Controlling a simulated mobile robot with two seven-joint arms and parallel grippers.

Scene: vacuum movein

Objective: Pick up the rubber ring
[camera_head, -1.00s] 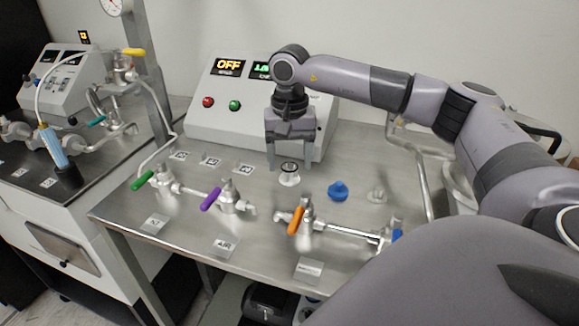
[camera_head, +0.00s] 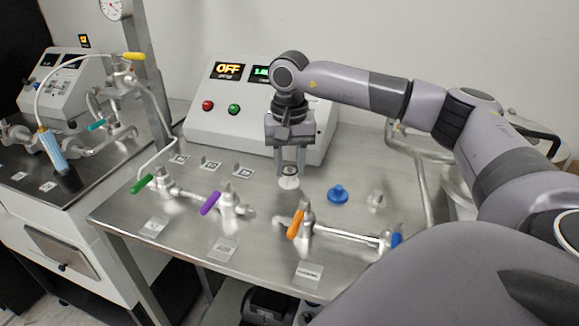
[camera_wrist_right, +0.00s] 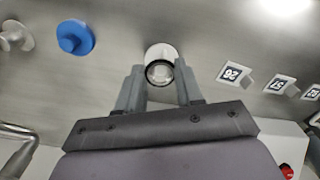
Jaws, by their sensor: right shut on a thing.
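The rubber ring (camera_head: 289,170) is a small dark ring on top of a pale, short fitting (camera_head: 288,183) standing on the steel table. It also shows in the right wrist view (camera_wrist_right: 159,73), as a dark circle around a clear centre. My right gripper (camera_head: 289,174) points down over it, one finger on each side, shut on the ring. In the right wrist view the fingertips (camera_wrist_right: 159,67) flank the ring; exact contact is hard to see. The ring still appears at the fitting's top. My left gripper is not in view.
A control box (camera_head: 225,115) with an OFF display stands behind the gripper. A blue cap (camera_head: 338,194) and a metal fitting (camera_head: 376,199) lie right. Valves with green, purple (camera_head: 210,203) and orange (camera_head: 296,224) handles line the front. Small label stands (camera_head: 211,165) are left.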

